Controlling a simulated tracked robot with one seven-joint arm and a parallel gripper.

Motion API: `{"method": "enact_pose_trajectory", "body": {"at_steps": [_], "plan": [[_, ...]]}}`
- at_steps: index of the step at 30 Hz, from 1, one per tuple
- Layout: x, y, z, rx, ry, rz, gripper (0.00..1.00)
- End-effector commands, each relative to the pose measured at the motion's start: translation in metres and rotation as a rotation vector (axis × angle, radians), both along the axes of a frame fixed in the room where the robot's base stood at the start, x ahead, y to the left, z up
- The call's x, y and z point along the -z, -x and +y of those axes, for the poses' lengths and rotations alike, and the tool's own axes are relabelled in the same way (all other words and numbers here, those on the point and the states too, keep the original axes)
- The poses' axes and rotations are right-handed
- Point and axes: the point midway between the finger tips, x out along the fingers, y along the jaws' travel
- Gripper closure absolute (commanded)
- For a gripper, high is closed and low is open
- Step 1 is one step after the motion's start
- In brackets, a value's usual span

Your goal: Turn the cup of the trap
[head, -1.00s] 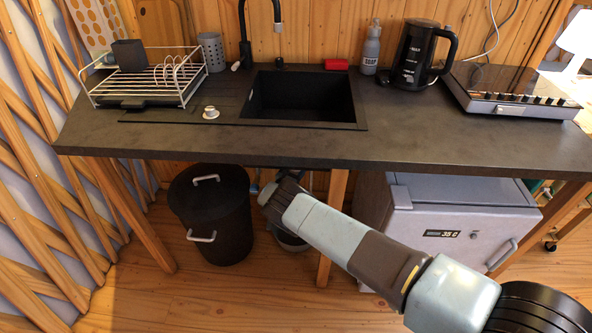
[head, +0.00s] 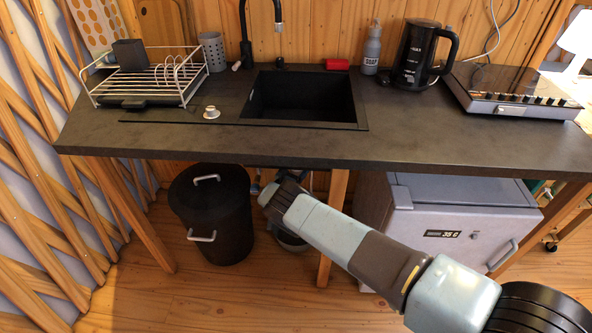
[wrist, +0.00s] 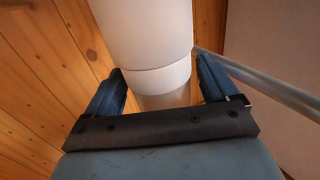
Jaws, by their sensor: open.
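The trap (wrist: 140,32) shows in the wrist view as a thick white cylinder with a narrower white ring (wrist: 160,78) and a further white part beyond it. I take the thick part to be the cup, but I cannot tell for sure. My gripper (wrist: 160,68) is open, with one blue finger on each side of the white trap parts. I cannot tell whether either finger touches them. In the head view my arm reaches under the counter, and my fingers and most of the trap are hidden there.
The counter (head: 300,148) with the black sink (head: 300,97) lies above my gripper. A grey bar (wrist: 265,88) runs beside the right finger.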

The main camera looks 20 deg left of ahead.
Motion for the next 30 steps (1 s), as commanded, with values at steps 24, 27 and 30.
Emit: {"method": "enact_pose_trajectory", "body": {"at_steps": [24,27,30], "plan": [[0.001,0.124,0.033,-0.002,0.000,0.001,0.13],[0.001,0.129,0.034,-0.002,0.000,0.000,0.13],[0.001,0.131,0.035,-0.001,0.000,0.000,0.13]]}}
